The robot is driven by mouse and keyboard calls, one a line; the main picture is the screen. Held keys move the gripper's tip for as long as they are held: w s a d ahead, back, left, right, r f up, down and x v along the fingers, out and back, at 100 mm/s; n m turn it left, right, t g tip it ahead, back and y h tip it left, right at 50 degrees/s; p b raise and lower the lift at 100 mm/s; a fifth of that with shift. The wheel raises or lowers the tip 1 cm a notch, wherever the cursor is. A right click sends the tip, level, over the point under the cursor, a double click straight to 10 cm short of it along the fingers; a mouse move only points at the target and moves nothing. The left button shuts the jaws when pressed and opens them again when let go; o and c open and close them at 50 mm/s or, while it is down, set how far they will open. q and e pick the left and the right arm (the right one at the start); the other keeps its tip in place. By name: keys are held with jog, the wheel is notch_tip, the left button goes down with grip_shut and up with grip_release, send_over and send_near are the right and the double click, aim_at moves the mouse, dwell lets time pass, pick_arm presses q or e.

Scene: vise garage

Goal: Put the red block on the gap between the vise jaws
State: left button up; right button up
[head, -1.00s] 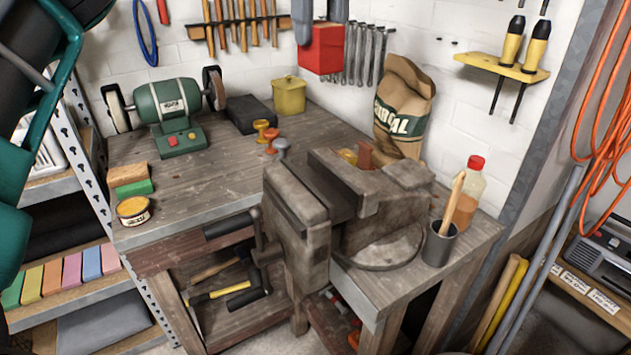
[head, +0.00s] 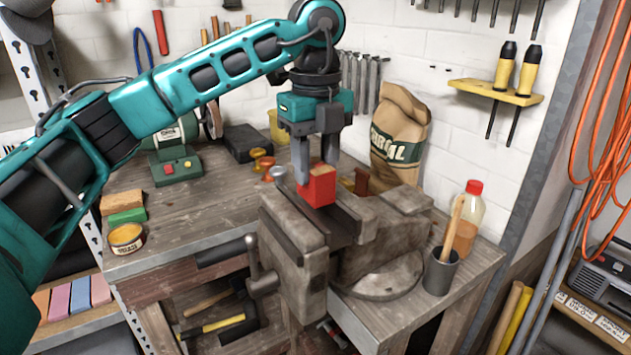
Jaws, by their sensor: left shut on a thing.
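The red block (head: 318,187) is held low over the gap of the grey vise (head: 295,238), between its jaws. From this angle I cannot tell whether the block touches the jaws. My left gripper (head: 316,172) points straight down and is shut on the block, with one finger at its left side. The vise sits on the front corner of the wooden workbench (head: 190,212). My right gripper is not in view.
A paper sack (head: 398,135) stands behind the vise. A grey cup (head: 440,270) and a red-capped bottle (head: 466,222) stand to its right. A green bench grinder (head: 174,160), a yellow tin (head: 126,238) and sponge-like blocks (head: 123,202) are on the left. The bench's middle left is clear.

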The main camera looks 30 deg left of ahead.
aim_at(315, 165)
pick_arm(q)
jog(key=shift+f, duration=1.6)
jog(key=shift+f, duration=0.1)
jog(key=shift+f, duration=0.15)
jog(key=o, duration=1.1)
jog(key=shift+c, duration=0.2)
